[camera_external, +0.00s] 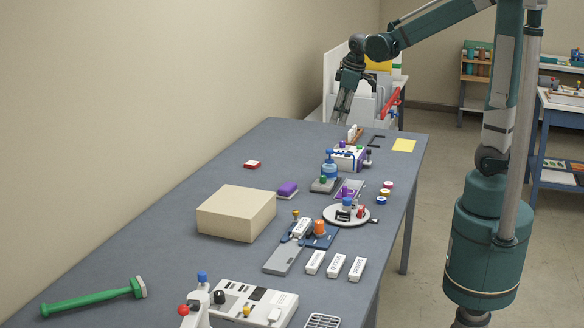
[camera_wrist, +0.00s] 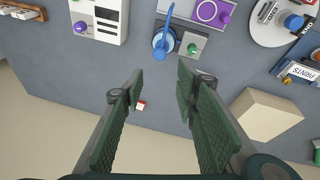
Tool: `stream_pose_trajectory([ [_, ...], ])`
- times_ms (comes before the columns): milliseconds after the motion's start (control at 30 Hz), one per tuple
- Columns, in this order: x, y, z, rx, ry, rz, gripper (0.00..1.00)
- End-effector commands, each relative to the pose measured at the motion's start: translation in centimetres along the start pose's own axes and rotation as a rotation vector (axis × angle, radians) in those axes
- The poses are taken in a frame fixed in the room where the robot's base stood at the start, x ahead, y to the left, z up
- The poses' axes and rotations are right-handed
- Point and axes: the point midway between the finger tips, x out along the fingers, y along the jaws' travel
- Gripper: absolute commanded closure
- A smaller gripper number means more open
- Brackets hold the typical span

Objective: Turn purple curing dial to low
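A purple knob (camera_wrist: 80,27) sits on a white device (camera_wrist: 108,22) at the top left of the wrist view. In the external view the white device (camera_external: 349,157) stands toward the table's far end, with a purple knob (camera_external: 342,143) on it. A second purple knob (camera_wrist: 224,17) is on a purple-framed plate (camera_wrist: 206,12). I cannot tell from any label which is the curing dial. My gripper (camera_wrist: 158,88) is open and empty, apart from both knobs. It also shows in the external view (camera_external: 341,113), raised above the table's far end.
A blue-topped device (camera_wrist: 163,40) with a green knob stands beside the white device. A beige box (camera_external: 237,212), a round turntable (camera_external: 333,220), white labelled blocks (camera_external: 336,265) and a green hammer (camera_external: 93,296) lie nearer. The table's left far part is mostly clear around a small red-and-white item (camera_external: 252,164).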

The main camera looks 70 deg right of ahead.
Motion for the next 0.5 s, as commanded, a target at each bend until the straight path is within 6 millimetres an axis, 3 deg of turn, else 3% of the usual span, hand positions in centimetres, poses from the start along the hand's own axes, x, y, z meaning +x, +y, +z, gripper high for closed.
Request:
stream_pose_trajectory([
  [500, 3.7, 9.3, -0.8, -0.064, -0.095, -0.042, 0.7],
])
